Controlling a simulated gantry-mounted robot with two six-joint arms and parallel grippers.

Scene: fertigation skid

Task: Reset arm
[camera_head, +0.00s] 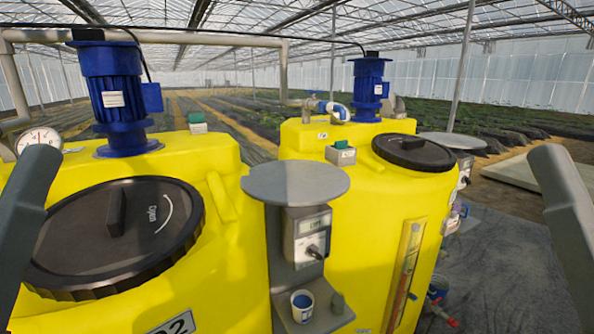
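A grey part of my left arm (24,215) stands upright at the left edge, in front of the nearer yellow tank. A matching grey part of my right arm (565,205) stands at the right edge, over the dark floor. Both arm parts run out of the picture. Neither gripper shows, so what they hold or touch is hidden.
Two yellow tanks (345,250) carry black lids (115,235) and blue motors (112,92). Between them stands a grey round plate (295,182) above a control box (306,237) and a small cup (302,305). A pressure gauge (38,138) is at left. Dark floor (500,270) lies open at right.

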